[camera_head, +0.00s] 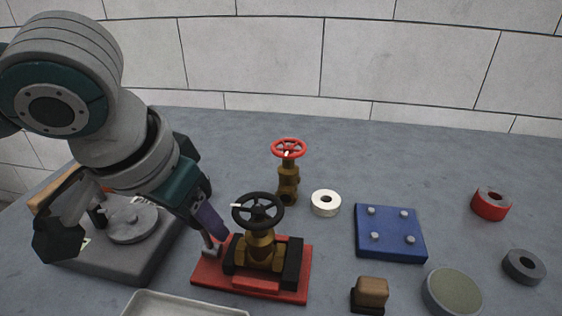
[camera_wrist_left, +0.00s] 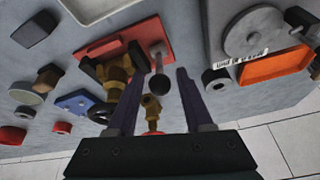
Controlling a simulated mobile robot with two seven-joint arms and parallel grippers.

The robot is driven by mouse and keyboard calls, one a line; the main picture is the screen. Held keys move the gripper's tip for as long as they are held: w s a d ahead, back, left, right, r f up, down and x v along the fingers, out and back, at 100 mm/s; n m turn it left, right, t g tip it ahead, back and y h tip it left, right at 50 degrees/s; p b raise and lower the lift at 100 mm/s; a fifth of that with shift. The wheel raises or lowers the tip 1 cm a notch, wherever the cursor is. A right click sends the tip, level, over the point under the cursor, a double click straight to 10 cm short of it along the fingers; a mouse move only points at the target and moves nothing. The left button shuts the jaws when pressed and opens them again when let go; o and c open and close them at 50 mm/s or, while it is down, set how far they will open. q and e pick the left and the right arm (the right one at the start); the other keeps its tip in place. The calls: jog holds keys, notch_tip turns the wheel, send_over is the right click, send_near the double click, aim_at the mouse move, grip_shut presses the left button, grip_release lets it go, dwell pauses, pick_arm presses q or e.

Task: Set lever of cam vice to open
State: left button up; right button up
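The cam vice (camera_head: 300,290) has a red base and black jaws, and a brass valve (camera_head: 262,245) with a black handwheel (camera_head: 258,210) sits between the jaws. The vice's lever (camera_head: 208,243) stands at its left side, partly hidden by my gripper. In the left wrist view the lever's black ball knob (camera_wrist_left: 159,84) and grey rod show between the fingertips. My left gripper (camera_head: 208,222) is open, its purple fingers (camera_wrist_left: 160,72) apart, one on either side of the knob in that view. Contact cannot be told. My right gripper is not in view.
A grey machine with a round disc (camera_head: 133,224) stands left, under my arm. A red-wheeled brass valve (camera_head: 288,185) stands behind the vice. A white ring (camera_head: 325,203), blue plate (camera_head: 390,245), wooden-topped block (camera_head: 371,292) and round pad (camera_head: 452,290) lie right. A tray (camera_head: 180,303) lies in front.

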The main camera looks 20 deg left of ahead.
pick_arm(q)
grip_shut()
dwell(1.1)
